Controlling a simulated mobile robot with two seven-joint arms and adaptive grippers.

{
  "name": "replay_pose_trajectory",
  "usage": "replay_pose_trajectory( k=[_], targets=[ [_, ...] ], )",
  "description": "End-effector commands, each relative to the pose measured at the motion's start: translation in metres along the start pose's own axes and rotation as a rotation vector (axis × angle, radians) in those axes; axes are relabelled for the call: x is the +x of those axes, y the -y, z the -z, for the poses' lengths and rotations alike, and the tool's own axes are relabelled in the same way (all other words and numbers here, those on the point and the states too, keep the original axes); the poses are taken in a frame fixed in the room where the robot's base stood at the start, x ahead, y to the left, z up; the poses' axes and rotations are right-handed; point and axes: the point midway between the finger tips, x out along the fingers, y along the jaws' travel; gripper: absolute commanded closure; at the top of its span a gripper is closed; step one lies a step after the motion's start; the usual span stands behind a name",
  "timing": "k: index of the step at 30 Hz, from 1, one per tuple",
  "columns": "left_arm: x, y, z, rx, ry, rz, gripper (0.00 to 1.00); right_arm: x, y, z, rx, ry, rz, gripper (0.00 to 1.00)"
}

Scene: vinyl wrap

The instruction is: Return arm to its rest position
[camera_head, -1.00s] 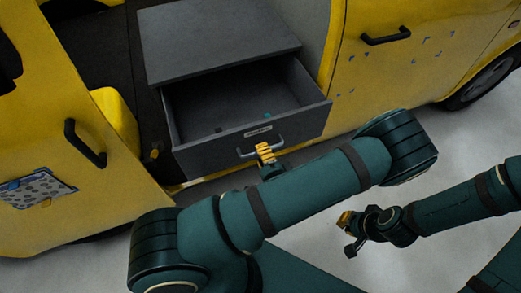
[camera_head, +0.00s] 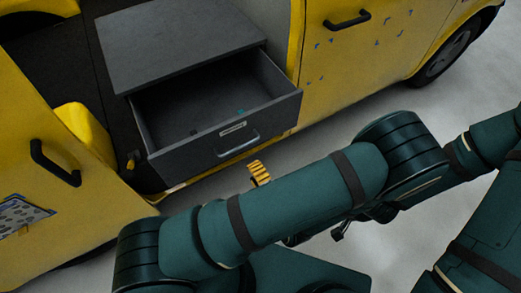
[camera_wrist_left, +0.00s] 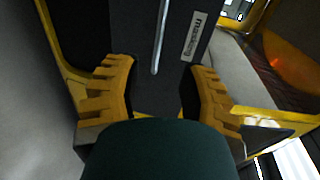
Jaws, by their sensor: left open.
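My left gripper (camera_head: 259,172) shows yellow fingertips just in front of the open drawer, apart from its handle (camera_head: 236,146). In the left wrist view my left gripper (camera_wrist_left: 160,95) has its fingers spread, with nothing held between them. The grey drawer front (camera_wrist_left: 172,60) with its bar handle and label lies beyond the fingers. My left forearm crosses the head view and hides the gripper's base. My right gripper (camera_head: 340,231) is mostly hidden behind that forearm, with only a small dark part showing.
The open grey drawer (camera_head: 278,107) sits under a grey cabinet top (camera_head: 180,40) in the yellow van (camera_head: 350,70). Small bits lie inside it. An open yellow door (camera_head: 60,205) with a black handle stands at left. Pale floor is free at right.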

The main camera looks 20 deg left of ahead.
Motion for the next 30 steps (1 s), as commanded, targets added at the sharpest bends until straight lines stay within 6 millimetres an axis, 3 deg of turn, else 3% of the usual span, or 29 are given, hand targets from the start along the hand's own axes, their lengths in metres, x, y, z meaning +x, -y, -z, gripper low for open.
replay_pose_trajectory(
  k=[7,11,16,21,25,30],
  targets=[
    [0.001,-0.001,0.0,-0.003,0.001,-0.006,0.59,0.0,0.0,0.0,0.0,0.0,0.0,1.0],
    [0.006,-0.013,0.002,-0.049,0.003,-0.101,0.59,0.0,0.0,0.0,0.0,0.0,0.0,1.0],
    [0.011,-0.056,0.01,-0.236,0.033,-0.44,0.59,0.0,0.0,0.0,0.0,0.0,0.0,1.0],
    [0.003,-0.089,0.022,-0.476,0.109,-0.824,0.59,0.0,0.0,0.0,0.0,0.0,0.0,1.0],
    [-0.007,-0.097,0.031,-0.641,0.185,-1.08,0.59,0.0,0.0,0.0,0.0,0.0,0.0,1.0],
    [-0.015,-0.087,0.032,-0.804,0.285,-1.352,0.59,0.0,0.0,0.0,0.0,0.0,0.0,1.0]
  ],
)
